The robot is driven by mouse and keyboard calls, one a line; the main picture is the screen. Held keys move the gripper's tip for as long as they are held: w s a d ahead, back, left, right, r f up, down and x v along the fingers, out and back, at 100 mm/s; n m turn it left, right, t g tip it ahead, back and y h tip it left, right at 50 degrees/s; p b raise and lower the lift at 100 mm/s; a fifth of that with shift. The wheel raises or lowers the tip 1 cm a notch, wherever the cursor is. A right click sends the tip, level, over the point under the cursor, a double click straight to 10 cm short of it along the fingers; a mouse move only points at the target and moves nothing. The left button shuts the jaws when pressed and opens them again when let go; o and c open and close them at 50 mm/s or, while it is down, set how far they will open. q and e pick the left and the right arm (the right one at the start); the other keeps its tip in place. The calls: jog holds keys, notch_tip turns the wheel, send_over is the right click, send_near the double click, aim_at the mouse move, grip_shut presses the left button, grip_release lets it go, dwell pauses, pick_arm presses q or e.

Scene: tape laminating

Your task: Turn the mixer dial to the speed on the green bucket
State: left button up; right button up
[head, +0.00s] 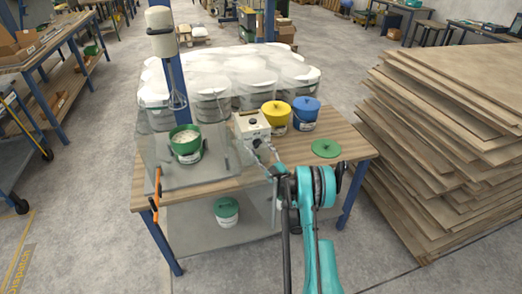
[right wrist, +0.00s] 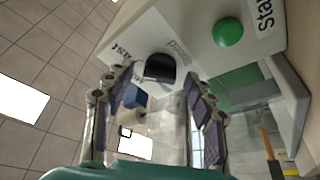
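The mixer's white control box (head: 252,125) stands on the table with its front toward me. In the right wrist view its black dial (right wrist: 160,68) sits beside a round green button (right wrist: 228,32). Printed words near them are partly readable, such as "ast" and "Sta". My right gripper (head: 262,149) is close in front of the box. Its fingers (right wrist: 160,88) are apart on either side of the dial, with gaps visible. The green bucket (head: 186,146) stands left of the box, with white contents and a label too small to read. My left gripper is not in view.
The mixer (head: 160,30) with its whisk hangs above the green bucket. A clear panel (head: 220,155) stands near the bucket. Yellow (head: 276,118) and blue (head: 306,114) buckets stand right of the box. A green lid (head: 326,148) lies farther right. Stacked sheets (head: 440,140) stand beyond the table.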

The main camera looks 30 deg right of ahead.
jog(key=shift+r, duration=0.1)
notch_tip(320, 180, up, 10)
jog(key=shift+f, duration=0.1)
dwell(0.5)
jog(key=shift+s, duration=0.1)
dwell(0.3)
